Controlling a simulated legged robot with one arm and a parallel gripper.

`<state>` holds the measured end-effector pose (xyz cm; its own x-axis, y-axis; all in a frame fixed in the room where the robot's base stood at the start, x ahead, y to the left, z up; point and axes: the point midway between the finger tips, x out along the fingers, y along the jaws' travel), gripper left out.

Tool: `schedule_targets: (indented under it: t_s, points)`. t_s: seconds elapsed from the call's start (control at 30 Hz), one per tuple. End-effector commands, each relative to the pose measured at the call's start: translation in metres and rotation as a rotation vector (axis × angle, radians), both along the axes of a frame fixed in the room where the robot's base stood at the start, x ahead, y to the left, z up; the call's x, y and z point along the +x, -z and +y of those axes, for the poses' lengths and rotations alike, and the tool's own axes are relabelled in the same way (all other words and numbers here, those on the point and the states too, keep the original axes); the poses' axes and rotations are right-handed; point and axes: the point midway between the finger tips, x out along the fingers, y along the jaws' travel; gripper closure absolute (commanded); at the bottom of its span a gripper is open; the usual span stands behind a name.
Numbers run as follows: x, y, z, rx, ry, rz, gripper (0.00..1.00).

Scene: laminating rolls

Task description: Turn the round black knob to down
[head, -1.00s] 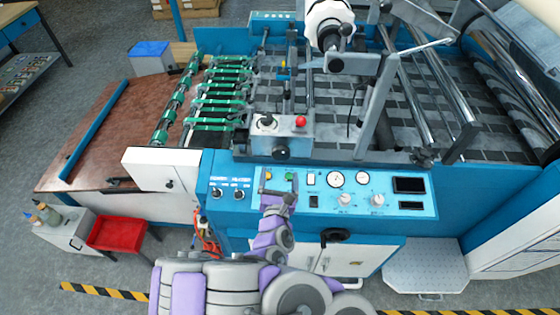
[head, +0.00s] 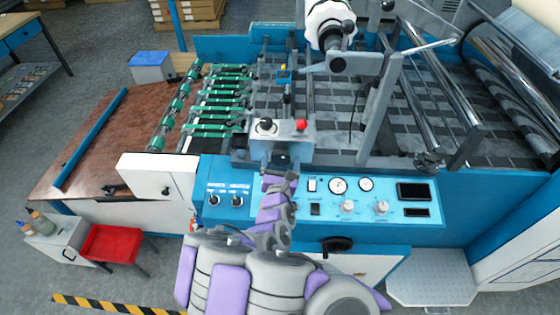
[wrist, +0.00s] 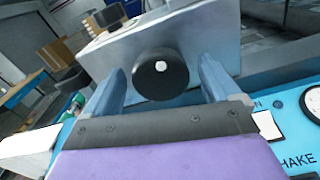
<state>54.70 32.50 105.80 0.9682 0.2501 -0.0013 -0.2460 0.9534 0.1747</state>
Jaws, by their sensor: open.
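The round black knob (wrist: 160,74) is in the middle of the wrist view, on the front face of a small grey control box. It has a white dot near the centre of its face. My gripper (head: 281,170) is in front of the knob, with its fingers pointing at the box. In the wrist view the two blue-grey fingers are open, one on each side of the knob, with gaps between. In the head view the gripper partly covers the knob. I cannot tell whether the fingertips reach past its rim.
The grey box (head: 262,139) carries a red button (head: 301,125) and a black knob on top. Below is a blue panel (head: 420,222) with gauges, switches and dials.

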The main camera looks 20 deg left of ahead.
Motion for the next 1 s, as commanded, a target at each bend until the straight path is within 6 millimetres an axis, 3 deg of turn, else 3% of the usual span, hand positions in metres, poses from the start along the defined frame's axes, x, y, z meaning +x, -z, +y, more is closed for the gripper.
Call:
schedule_targets:
  t_s: [0.33,0.87,1.0]
  points:
    - [0.0023,-0.0002,0.0008,0.0,0.0,-0.001,0.1]
    - [0.0021,-0.0002,0.0006,0.0,0.0,-0.001,0.6]
    - [0.0021,-0.0002,0.0006,0.003,0.0,0.0,0.62]
